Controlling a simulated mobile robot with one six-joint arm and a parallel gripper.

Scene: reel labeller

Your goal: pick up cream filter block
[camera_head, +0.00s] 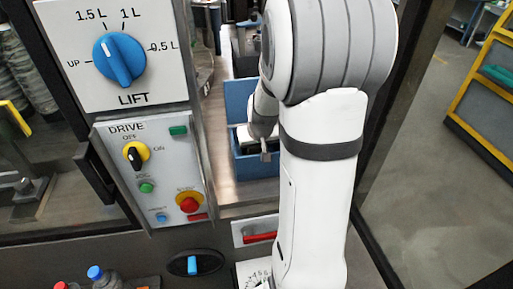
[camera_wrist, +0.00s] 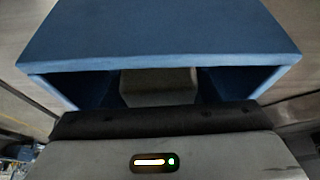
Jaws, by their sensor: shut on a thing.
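The cream filter block (camera_wrist: 158,86) shows as a dull grey-cream shape inside the open front of a blue box (camera_wrist: 160,30) in the wrist view. My gripper (camera_head: 265,153) reaches into the blue box (camera_head: 254,168) in the head view and is shut on the block. A pale edge, perhaps the block, shows beside the gripper there. In the wrist view the dark front edge of my gripper hides the block's lower part, and the fingertips do not show.
A lift dial panel (camera_head: 118,50) and a drive panel (camera_head: 155,170) stand left of the box. A red-handled drawer (camera_head: 258,236) is in front. A dark frame post (camera_head: 400,110) rises at right, with open floor beyond.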

